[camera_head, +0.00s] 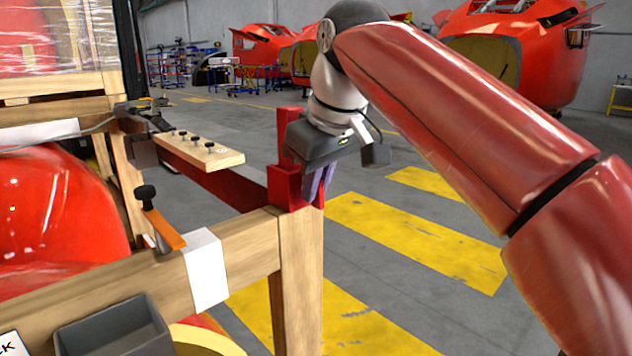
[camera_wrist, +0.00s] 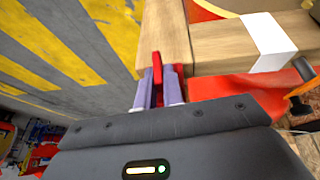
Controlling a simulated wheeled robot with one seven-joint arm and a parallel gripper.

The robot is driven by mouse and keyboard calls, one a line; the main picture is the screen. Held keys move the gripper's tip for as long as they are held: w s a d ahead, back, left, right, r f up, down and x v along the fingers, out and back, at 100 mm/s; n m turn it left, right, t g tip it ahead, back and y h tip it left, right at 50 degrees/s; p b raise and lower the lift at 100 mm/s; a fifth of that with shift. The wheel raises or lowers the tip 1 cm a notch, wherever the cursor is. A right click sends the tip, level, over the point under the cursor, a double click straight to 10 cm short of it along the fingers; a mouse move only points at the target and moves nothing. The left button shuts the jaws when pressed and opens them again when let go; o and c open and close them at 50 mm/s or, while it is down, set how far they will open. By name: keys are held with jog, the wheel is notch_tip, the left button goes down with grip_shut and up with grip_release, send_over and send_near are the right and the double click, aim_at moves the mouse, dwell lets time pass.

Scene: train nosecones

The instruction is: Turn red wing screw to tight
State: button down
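My gripper (camera_head: 318,188) points down at the red metal bracket (camera_head: 287,150) on the near corner of the wooden frame. In the wrist view its two pale purple fingers (camera_wrist: 159,84) stand close together, one on each side of a narrow upright red piece (camera_wrist: 157,62), which looks like the wing of the red wing screw. The fingers appear to press on it from both sides. In the head view the screw is hidden behind the fingers and bracket, so its angle and how far it is turned do not show.
A wooden strip with several black knobs (camera_head: 200,150) lies left of the bracket. The striped floor to the right is clear.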

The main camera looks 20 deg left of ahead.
jog(key=shift+w+r+p, duration=0.1)
jog(key=shift+r+p, duration=0.1)
jog(key=shift+p, duration=0.3)
jog(key=shift+f+g+p, duration=0.1)
jog(key=shift+g+p, duration=0.25)
jog(key=shift+g, duration=0.25)
jog(key=shift+f+y, duration=0.1)
jog(key=shift+y, duration=0.2)
jog(key=c, duration=1.5)
grip_release()
jog(key=shift+p+v, duration=0.45)
jog(key=shift+v, duration=3.45)
